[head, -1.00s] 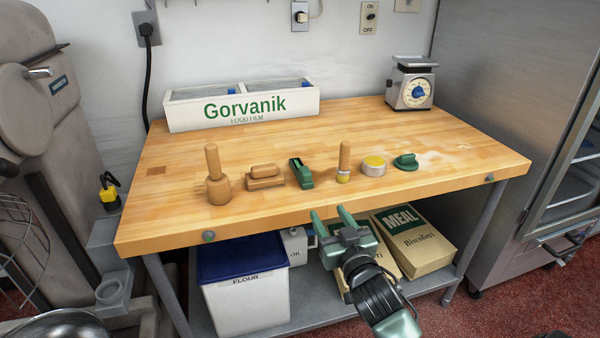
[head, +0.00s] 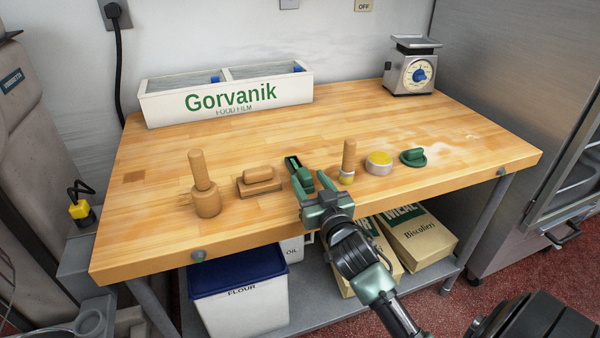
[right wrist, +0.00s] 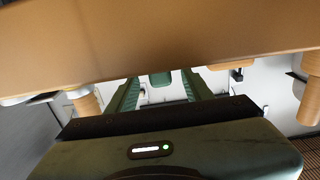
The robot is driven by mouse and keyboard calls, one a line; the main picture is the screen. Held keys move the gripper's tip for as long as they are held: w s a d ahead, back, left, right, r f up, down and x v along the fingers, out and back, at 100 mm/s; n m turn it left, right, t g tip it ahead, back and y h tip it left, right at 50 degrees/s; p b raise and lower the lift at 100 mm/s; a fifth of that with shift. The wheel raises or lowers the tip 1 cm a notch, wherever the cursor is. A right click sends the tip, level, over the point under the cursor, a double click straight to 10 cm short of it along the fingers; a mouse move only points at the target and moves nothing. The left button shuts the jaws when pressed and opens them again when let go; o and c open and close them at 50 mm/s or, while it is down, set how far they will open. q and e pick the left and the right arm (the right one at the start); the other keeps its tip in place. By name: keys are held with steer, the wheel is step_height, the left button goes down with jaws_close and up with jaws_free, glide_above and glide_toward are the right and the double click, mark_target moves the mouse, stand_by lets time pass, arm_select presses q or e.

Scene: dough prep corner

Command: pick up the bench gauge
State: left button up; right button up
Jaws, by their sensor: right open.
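Nothing is labelled as the bench gauge; the green tool with a long dark slot (head: 292,162), in the middle of the row on the wooden table, is my best match. My right gripper (head: 314,181) is open and empty at the table's front edge, just in front of this tool, and partly covers its near end in the head view. In the right wrist view, which looks upside down, a green piece (right wrist: 160,80) shows between the two spread fingers (right wrist: 160,92), with space on both sides. My left gripper is not in view.
A wooden mallet (head: 205,195) and a wooden block with a handle (head: 259,180) stand left of the green tool. The film box (head: 225,100) and scale (head: 411,70) are behind.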

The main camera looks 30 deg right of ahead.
mark_target(301, 168)
steer(key=x, duration=0.4)
steer(key=shift+w, duration=0.15)
jaws_close()
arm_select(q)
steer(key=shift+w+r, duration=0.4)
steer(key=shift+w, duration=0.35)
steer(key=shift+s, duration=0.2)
